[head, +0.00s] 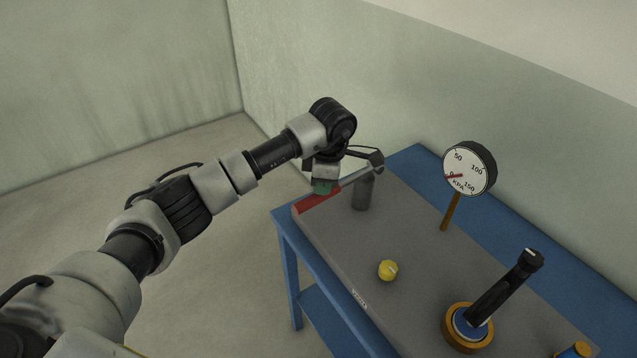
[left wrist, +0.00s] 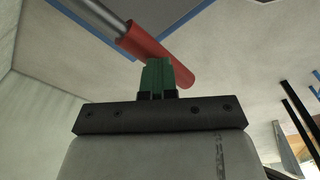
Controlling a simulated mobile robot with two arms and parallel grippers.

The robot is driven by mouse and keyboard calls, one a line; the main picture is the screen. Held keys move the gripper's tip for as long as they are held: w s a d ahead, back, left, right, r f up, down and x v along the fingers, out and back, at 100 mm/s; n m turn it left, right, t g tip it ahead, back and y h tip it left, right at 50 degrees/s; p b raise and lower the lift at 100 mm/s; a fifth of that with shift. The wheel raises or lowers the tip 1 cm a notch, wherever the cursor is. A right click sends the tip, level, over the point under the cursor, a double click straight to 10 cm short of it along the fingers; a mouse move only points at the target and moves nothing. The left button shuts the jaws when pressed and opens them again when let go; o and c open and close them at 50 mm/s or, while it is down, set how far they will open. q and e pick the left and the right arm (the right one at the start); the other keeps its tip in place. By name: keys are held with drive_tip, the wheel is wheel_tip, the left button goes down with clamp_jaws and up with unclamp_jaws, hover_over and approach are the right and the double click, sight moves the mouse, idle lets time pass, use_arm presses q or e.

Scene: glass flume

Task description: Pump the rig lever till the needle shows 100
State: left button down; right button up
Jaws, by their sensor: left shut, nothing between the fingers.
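The rig lever has a red grip (head: 318,201) and a grey metal rod (head: 355,177) that runs up to the right to a grey post (head: 363,192). The lever slopes down toward the left edge of the rig. My left gripper (head: 323,187), with green fingers, is shut and empty, right at the red grip from above. In the left wrist view the green fingertips (left wrist: 157,68) overlap the red grip (left wrist: 155,52); I cannot tell whether they touch it. The round white gauge (head: 469,168) has its red needle near 0. My right gripper is not in view.
The grey rig plate (head: 335,245) lies on a blue table (head: 410,160). A yellow knob (head: 388,270) sits mid-plate, and a black handle (head: 505,280) on an orange-ringed base (head: 455,335) stands front right. Open floor (head: 200,290) is left of the table; walls stand behind.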

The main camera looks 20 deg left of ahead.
use_arm(q)
drive_tip(key=d, duration=0.2)
drive_tip(key=w+d+r, duration=0.1)
drive_tip(key=shift+b, duration=0.35)
drive_tip(key=shift+r, duration=0.15)
wheel_tip(320, 180, up, 11)
drive_tip(key=d+b, duration=0.1)
drive_tip(key=b, duration=0.1)
drive_tip(key=shift+f+b, duration=0.2)
drive_tip(key=shift+b, duration=0.1)
drive_tip(key=shift+w, duration=0.1)
idle(1.4)
